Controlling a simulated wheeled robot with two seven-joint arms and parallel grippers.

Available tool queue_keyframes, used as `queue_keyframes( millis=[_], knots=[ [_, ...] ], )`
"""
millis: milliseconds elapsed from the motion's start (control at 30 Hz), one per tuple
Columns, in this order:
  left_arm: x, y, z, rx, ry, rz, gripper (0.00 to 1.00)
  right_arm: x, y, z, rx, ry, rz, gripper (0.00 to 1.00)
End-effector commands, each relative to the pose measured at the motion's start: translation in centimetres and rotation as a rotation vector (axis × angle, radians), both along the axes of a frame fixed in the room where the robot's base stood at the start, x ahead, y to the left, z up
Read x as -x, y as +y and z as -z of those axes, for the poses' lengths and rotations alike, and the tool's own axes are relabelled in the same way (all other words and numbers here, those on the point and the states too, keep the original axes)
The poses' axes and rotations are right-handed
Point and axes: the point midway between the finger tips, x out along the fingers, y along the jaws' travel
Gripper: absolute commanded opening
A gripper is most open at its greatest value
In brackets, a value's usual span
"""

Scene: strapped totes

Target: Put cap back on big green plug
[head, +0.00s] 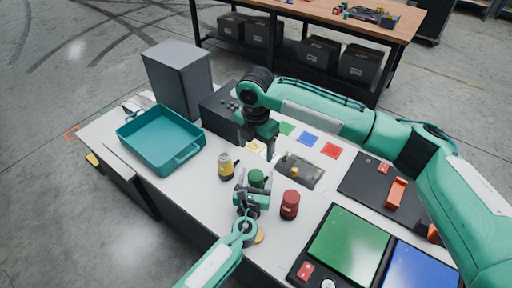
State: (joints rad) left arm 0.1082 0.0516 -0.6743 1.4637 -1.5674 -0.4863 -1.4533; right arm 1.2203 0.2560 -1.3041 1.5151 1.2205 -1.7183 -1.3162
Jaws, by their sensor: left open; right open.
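A dark green cylinder (257,178), which looks like the big green plug, stands on the white table between a yellow and a red cylinder. My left gripper (250,192) is open at its near side, with its fingers close to it; I cannot tell whether they touch it. The cylinder's lower part is hidden by my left gripper. My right gripper (271,152) is open, pointing down just behind the green cylinder. I cannot make out a separate cap.
A yellow cylinder (226,167) stands left and a red one (290,205) right. A board with small yellow parts (304,173) lies behind. A teal tote (150,160) sits at the left. Green and blue panels (348,244) fill the near right. A yellow disc (259,236) lies near my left arm.

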Motion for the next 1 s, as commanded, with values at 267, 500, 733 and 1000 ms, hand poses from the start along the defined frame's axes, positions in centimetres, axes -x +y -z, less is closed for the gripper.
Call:
queue_keyframes(
  millis=[267, 500, 733, 1000],
  knots=[
    [4.5, 0.8, 0.4, 0.001, 0.003, 0.000, 0.71, 0.0, 0.0, 0.9, 0.000, 0.000, 0.000, 0.72],
    [9.5, 1.8, 0.4, 0.001, 0.002, 0.000, 0.71, 0.0, 0.0, 2.0, 0.000, 0.000, 0.000, 0.72],
    [12.5, 2.3, 0.3, 0.000, 0.002, 0.001, 0.71, 0.0, 0.0, 2.6, 0.000, 0.000, 0.000, 0.72],
    [13.3, 2.4, 0.0, 0.000, 0.001, 0.000, 0.71, 0.0, 0.0, 2.6, 0.000, 0.000, 0.000, 0.72]
  ],
)
